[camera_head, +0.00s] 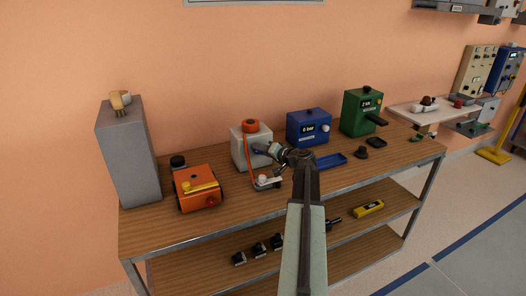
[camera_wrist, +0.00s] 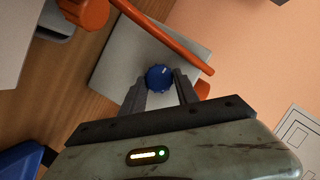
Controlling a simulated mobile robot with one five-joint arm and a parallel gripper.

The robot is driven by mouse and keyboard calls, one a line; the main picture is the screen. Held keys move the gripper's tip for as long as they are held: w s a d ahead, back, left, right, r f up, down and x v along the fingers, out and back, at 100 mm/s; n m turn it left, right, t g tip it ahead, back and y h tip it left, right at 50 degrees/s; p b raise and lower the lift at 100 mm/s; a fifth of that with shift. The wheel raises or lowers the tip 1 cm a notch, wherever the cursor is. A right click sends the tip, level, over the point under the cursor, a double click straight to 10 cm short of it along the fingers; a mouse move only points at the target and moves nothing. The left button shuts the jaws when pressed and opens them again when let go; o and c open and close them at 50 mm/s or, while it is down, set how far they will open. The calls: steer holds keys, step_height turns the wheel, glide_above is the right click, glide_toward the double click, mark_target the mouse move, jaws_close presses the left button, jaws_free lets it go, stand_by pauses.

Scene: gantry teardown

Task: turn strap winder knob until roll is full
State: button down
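The strap winder (camera_head: 239,153) is a pale grey box on the bench with an orange roll (camera_head: 250,126) on top and an orange strap (camera_head: 249,160) down its front. How full the roll is cannot be told. Its blue round knob (camera_wrist: 158,77) with a pale mark shows in the wrist view on the grey face. My gripper (camera_head: 268,149) reaches the winder's front from the right. In the wrist view my gripper (camera_wrist: 160,78) has one fingertip on each side of the knob, and both look in contact with it. The head view mostly hides the knob behind my gripper.
An orange device (camera_head: 197,188) and a tall grey box (camera_head: 127,150) stand to the left. A blue box (camera_head: 308,127), a green box (camera_head: 359,112) and a blue tray (camera_head: 331,161) are to the right. A small bracket (camera_head: 266,183) lies just before the winder.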

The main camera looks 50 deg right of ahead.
steer(key=shift+r+p, duration=0.1)
steer(key=shift+p, duration=0.2)
steer(key=n+g+h, duration=0.1)
steer(key=n+h, duration=0.1)
steer(key=n, duration=0.1)
steer(key=a+n+g+h, duration=0.1)
steer(key=n+h, duration=0.1)
steer(key=n, duration=0.2)
steer(key=n+g+h+p, duration=0.1)
steer(key=n+h, duration=0.1)
steer(key=n, duration=0.1)
steer(key=shift+w+a+f, duration=0.15)
steer(key=shift+a+f, duration=0.05)
steer(key=n+h+b, duration=0.1)
steer(key=n, duration=0.2)
steer(key=shift+a+f+h+b, duration=0.1)
steer(key=shift+h+b, duration=0.2)
steer(key=shift+h, duration=0.1)
steer(key=shift+w+n+h+b, duration=0.1)
steer(key=shift+n+h+b, duration=0.2)
steer(key=shift+n, duration=0.1)
stand_by(0.4)
